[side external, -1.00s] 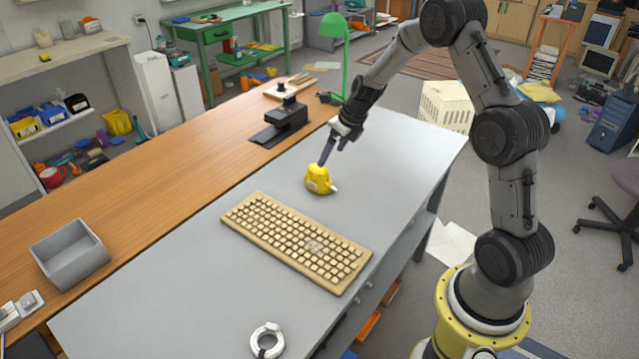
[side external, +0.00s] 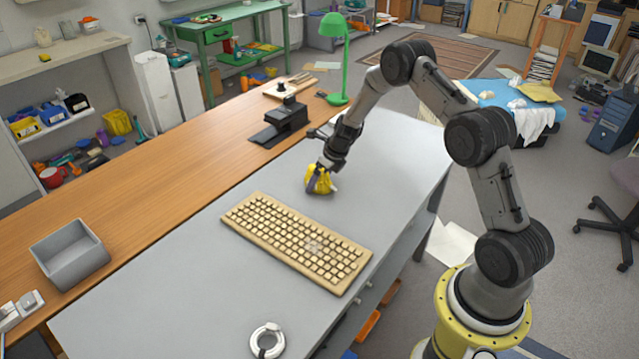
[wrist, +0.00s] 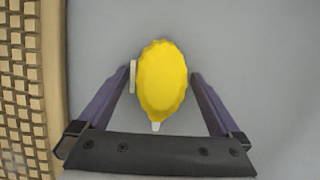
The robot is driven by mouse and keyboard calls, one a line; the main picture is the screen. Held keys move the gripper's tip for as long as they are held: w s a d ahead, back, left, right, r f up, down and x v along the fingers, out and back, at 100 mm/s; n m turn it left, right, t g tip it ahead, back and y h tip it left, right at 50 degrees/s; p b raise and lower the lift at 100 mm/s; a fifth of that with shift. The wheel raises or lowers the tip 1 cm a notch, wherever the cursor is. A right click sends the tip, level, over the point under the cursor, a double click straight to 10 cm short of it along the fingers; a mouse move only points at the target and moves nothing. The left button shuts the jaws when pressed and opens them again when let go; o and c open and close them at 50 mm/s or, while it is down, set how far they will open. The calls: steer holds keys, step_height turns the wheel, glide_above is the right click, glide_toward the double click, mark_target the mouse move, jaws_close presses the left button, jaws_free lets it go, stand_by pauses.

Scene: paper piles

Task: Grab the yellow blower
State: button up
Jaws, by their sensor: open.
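The yellow blower (side external: 318,184) stands on the grey tabletop (side external: 400,160), beyond the keyboard. My gripper (side external: 318,180) is down at the blower, pointing downward, with its fingers on either side of it. In the wrist view the blower (wrist: 162,80) is a yellow oval with a scalloped edge and a small white tip towards the gripper's base. My gripper (wrist: 162,78) is open there, with a purple finger left and right of the blower. The left finger is close to a pale piece on the blower's side; I cannot tell whether it touches. A small gap shows at the right finger.
A beige keyboard (side external: 297,242) lies in front of the blower, and along the left in the wrist view. A black device (side external: 280,122) and a green lamp (side external: 340,60) stand behind. A white ring (side external: 267,340) and grey bin (side external: 70,255) are farther off.

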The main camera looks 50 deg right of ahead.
steer(key=shift+w+f, duration=0.1)
steer(key=shift+f, duration=0.05)
jaws_close()
stand_by(0.4)
